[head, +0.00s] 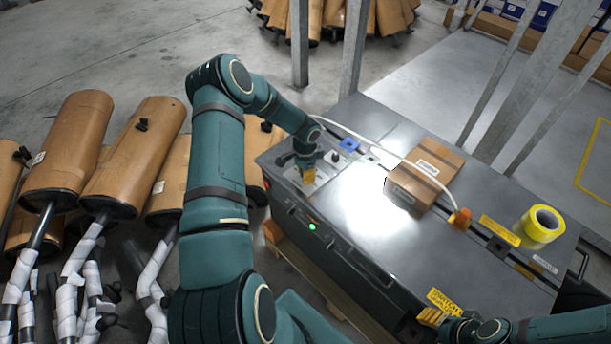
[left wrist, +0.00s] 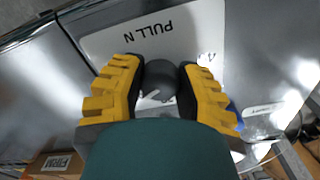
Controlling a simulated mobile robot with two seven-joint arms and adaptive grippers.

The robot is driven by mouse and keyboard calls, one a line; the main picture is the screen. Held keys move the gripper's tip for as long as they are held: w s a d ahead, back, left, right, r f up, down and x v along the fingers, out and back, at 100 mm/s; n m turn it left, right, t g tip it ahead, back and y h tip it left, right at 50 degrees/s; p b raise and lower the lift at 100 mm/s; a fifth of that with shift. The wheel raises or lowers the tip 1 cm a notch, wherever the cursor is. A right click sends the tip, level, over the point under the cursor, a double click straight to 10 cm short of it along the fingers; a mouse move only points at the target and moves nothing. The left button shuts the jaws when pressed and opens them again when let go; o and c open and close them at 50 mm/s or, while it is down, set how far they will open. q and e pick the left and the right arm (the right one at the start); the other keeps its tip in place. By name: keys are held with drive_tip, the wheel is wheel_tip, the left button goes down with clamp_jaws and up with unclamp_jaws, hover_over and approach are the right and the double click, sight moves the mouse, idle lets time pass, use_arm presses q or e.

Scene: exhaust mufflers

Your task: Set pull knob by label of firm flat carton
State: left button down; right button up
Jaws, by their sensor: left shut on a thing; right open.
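My left gripper (head: 307,176) is over the pale control plate (head: 323,178) at the left end of the grey bench. In the left wrist view its yellow fingers (left wrist: 160,74) are shut on a dark round pull knob (left wrist: 160,88). The plate there (left wrist: 180,40) reads "PULL N", with the rest cut off or hidden. In the head view the gripper hides the knob. My right gripper (head: 432,316) is open at the bench's front edge.
A white hose arches over the bench to an orange fitting (head: 460,218). A yellow tape roll (head: 540,225) lies at the right. Wrapped mufflers (head: 130,160) stand at the left. A green light (head: 312,226) glows on the front.

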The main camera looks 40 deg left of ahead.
use_arm(q)
drive_tip(key=n+b, duration=0.2)
drive_tip(key=n, duration=0.4)
drive_tip(key=shift+s+f+n+b, duration=0.1)
drive_tip(key=shift+f+n+b, duration=0.05)
drive_tip(key=shift+n+b, duration=0.2)
drive_tip(key=n+b, duration=0.1)
drive_tip(key=n, duration=0.2)
drive_tip(key=shift+n+b, duration=0.3)
drive_tip(key=shift+n, duration=1.15)
drive_tip(key=shift+s, duration=0.1)
drive_tip(key=c, duration=0.6)
unclamp_jaws()
drive_tip(key=shift+o, duration=0.2)
